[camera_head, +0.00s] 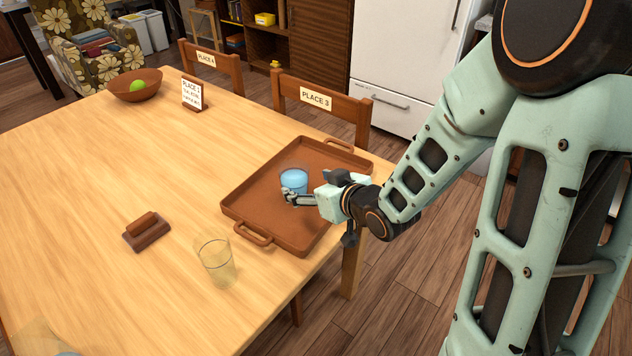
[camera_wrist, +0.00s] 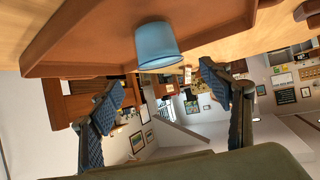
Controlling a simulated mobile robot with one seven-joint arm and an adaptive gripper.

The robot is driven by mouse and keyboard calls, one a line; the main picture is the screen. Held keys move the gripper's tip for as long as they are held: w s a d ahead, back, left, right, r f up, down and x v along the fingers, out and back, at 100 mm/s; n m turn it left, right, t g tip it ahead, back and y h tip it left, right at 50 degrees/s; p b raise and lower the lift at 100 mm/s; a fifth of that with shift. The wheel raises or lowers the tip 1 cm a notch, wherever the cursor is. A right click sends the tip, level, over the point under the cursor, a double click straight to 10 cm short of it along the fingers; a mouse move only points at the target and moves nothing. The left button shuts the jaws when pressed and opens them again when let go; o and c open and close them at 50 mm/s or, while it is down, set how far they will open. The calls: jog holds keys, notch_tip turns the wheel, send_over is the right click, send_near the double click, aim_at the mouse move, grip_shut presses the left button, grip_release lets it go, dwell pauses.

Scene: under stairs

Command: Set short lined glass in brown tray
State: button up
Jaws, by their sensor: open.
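A short blue glass (camera_head: 294,181) stands upright in the brown tray (camera_head: 258,207), near its middle. Lines on the glass are too small to make out. My gripper (camera_head: 290,197) reaches in over the tray's right side, low and close to the glass. In the wrist view the blue glass (camera_wrist: 157,46) lies just beyond the open fingertips (camera_wrist: 161,79), roughly centred between them, with nothing held. The tray's floor and wall (camera_wrist: 85,42) also show there. Whether a finger touches the glass I cannot tell.
A clear yellowish glass (camera_head: 215,263) stands left of the tray's near handle. A brown block-like holder (camera_head: 147,232), a bowl with a green fruit (camera_head: 135,87) and a place sign (camera_head: 192,94) are on the table. Chairs stand behind. The table's left middle is clear.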

jog(key=shift+s+d+r+b, duration=0.25)
jog(key=shift+s+b, duration=0.1)
jog(key=shift+b, duration=0.4)
jog(key=shift+b+v, duration=1.15)
jog(key=shift+b, duration=0.45)
jog(key=shift+s, duration=0.1)
